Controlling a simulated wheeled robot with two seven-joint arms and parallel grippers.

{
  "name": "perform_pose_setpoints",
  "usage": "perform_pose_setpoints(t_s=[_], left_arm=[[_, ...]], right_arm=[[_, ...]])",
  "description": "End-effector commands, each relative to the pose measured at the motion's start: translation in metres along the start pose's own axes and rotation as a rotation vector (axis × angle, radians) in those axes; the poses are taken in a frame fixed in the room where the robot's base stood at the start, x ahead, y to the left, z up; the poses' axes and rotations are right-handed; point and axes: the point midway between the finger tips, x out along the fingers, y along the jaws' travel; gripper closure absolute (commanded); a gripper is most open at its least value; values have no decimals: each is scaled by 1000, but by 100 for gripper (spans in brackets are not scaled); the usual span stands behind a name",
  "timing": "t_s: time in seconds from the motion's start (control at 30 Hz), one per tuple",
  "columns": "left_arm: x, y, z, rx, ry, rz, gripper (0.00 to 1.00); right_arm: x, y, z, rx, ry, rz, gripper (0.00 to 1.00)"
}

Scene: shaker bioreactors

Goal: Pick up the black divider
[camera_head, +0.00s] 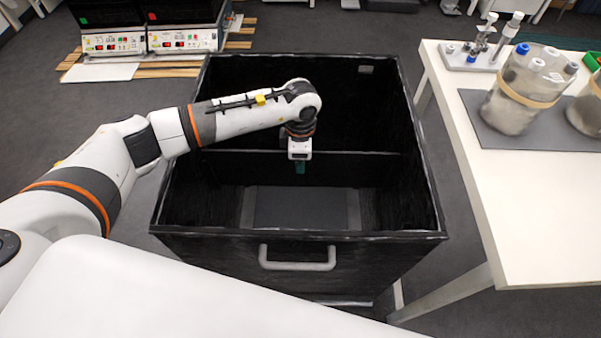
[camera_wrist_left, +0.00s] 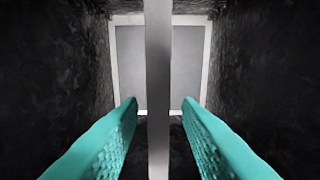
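The black divider (camera_head: 350,153) is a thin upright panel across the inside of the black box, with its light top edge showing. In the left wrist view the divider (camera_wrist_left: 158,60) is a narrow grey strip running straight down the middle. My left gripper (camera_head: 300,168) points down inside the box at the divider. Its two teal fingers (camera_wrist_left: 158,105) stand on either side of the strip, with a small gap on each side, so it is open. How deep the fingertips reach is hard to tell. My right gripper is out of view.
The black box (camera_head: 300,238) has high walls around my left gripper and a grey handle (camera_head: 297,258) in front. A white table (camera_head: 520,200) with bottles (camera_head: 520,90) stands close on the right. Bioreactor units (camera_head: 150,40) sit on the floor at the back left.

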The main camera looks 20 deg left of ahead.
Motion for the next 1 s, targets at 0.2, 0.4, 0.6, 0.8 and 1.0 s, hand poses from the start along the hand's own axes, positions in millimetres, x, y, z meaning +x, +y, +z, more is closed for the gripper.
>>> perform_pose_setpoints(t_s=[0.2,0.4,0.6,0.8,1.0], left_arm=[[-1,0,0,0,1,-1,76],[-1,0,0,0,1,0,100],[-1,0,0,0,2,-1,100],[-10,-3,0,-1,2,-2,100],[-51,-13,5,-7,3,-5,100]], right_arm=[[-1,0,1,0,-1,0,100],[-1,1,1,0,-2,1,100],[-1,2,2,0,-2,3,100],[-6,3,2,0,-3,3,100],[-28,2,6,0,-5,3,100]])
